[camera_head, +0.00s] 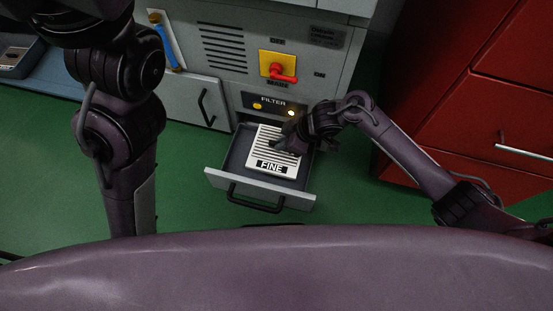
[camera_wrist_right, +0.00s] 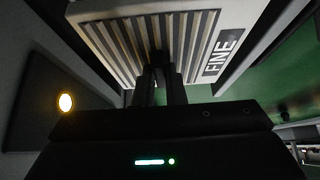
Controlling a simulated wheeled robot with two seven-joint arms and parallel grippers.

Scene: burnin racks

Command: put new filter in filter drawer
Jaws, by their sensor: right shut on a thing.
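The new filter (camera_head: 272,164) is a white ribbed block with a "FINE" label on its front edge. In the head view it is within the outline of the open filter drawer (camera_head: 258,197); I cannot tell whether it rests on the drawer floor. My right gripper (camera_head: 287,146) is shut on the filter from its right side. In the right wrist view the narrow fingers (camera_wrist_right: 160,85) meet the ribbed filter (camera_wrist_right: 165,40), and the label faces right. My left arm is raised at the left of the head view, its fingers not visible.
The grey machine behind has a yellow panel with a red switch (camera_head: 283,74) and a lit lamp (camera_head: 291,113) above the drawer. A closed door with a black handle (camera_head: 206,107) is to the left. A red cabinet (camera_head: 480,90) stands at right. Green floor is clear in front.

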